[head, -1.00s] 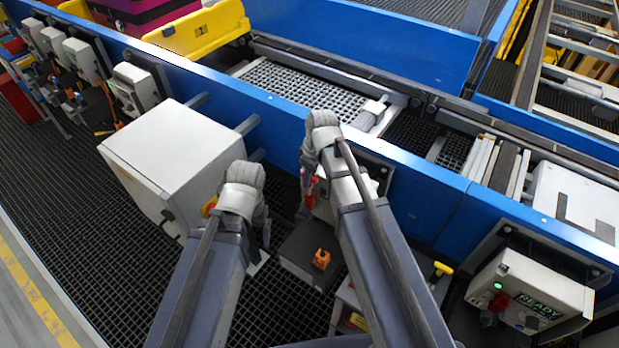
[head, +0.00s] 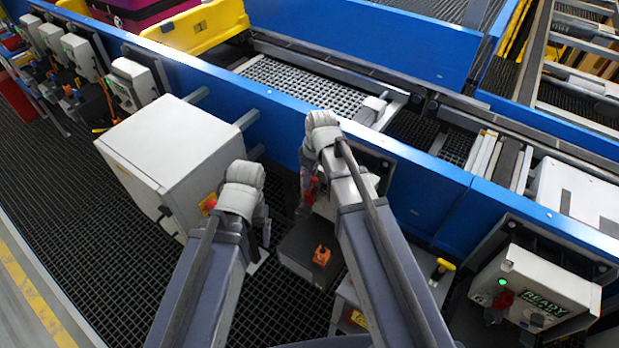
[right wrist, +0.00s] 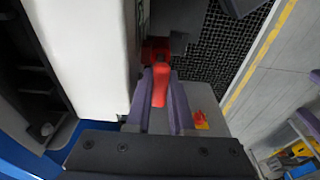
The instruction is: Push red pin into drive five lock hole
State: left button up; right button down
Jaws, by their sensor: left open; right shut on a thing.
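My right gripper (right wrist: 160,98) is shut on the red pin (right wrist: 160,84), which lies between its two fingers in the right wrist view. The pin's far end is close to a red part (right wrist: 155,50) beside a white box; I cannot tell whether they touch. In the head view my right gripper (head: 308,180) is beside a grey control box (head: 327,205) on the blue conveyor side, mostly hidden by my arm. The lock hole is not clearly visible, and no drive number is readable. My left gripper (head: 264,228) is open and empty beside the white cabinet.
The large white cabinet (head: 170,145) stands left of my arms. A dark box with an orange switch (head: 321,255) is below my right gripper. A yellow-handled part (head: 445,265) and a box reading READY (head: 540,295) are at right. The blue conveyor wall (head: 410,165) runs behind.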

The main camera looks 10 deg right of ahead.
jog(key=shift+f+b, duration=1.35)
jog(key=shift+f, duration=0.1)
jog(key=c, duration=0.7)
grip_release()
jog(key=shift+r, duration=0.1)
jog(key=shift+r, duration=0.1)
jog(key=r+p, duration=0.5)
jog(key=s+r+p, duration=0.1)
jog(key=r+p, duration=0.1)
jog(key=p, duration=0.1)
jog(key=shift+d+r, duration=0.3)
jog(key=shift+d, duration=0.1)
jog(key=shift+f, duration=0.1)
